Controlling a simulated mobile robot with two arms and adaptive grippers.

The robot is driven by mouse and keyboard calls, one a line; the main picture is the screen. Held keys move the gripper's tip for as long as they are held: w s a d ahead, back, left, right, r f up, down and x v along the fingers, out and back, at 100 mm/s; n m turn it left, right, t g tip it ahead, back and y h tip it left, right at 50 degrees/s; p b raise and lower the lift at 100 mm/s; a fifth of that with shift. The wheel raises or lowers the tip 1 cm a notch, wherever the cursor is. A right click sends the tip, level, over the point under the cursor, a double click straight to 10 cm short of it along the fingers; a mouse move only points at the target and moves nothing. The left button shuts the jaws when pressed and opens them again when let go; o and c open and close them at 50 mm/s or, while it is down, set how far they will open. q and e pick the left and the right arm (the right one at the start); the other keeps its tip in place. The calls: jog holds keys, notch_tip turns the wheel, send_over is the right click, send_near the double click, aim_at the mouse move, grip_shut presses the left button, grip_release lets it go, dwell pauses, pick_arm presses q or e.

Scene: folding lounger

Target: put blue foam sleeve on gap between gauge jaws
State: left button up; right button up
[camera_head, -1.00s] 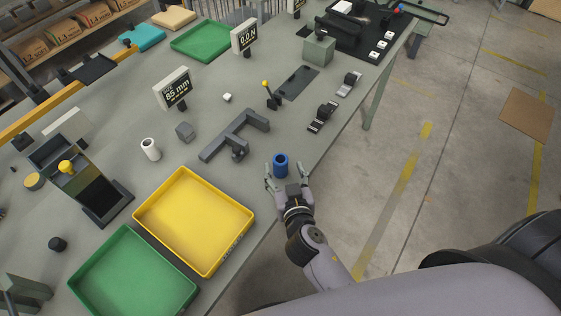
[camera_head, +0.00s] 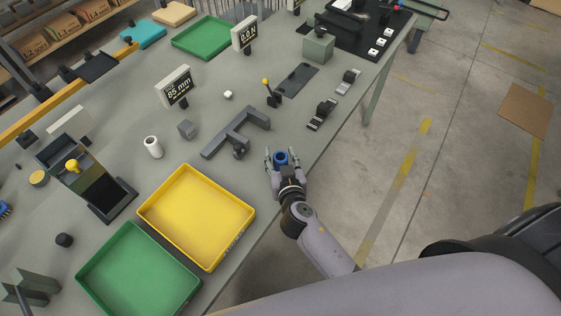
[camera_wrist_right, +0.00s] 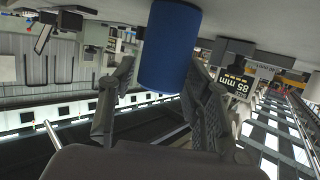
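The blue foam sleeve (camera_head: 281,158) stands upright near the table's front edge. My right gripper (camera_head: 283,156) reaches it from the front, open, with one finger on each side of the sleeve. In the right wrist view the sleeve (camera_wrist_right: 168,48) appears between the spread fingers (camera_wrist_right: 163,95); a gap shows at the left finger, and I cannot tell whether the right one touches. The grey gauge with its jaws (camera_head: 235,132) lies just behind and left of the sleeve. The gap between its jaws looks empty. My left gripper is not in view.
A yellow tray (camera_head: 246,232) and a green tray (camera_head: 190,285) lie left of my right arm. A white cylinder (camera_head: 153,147), a grey cube (camera_head: 187,129) and an "85 mm" display (camera_head: 176,88) stand behind. A lever with a yellow knob (camera_head: 271,94) stands behind the gauge.

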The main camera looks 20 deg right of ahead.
jog(key=c, duration=0.7)
jog(key=shift+r, duration=0.1)
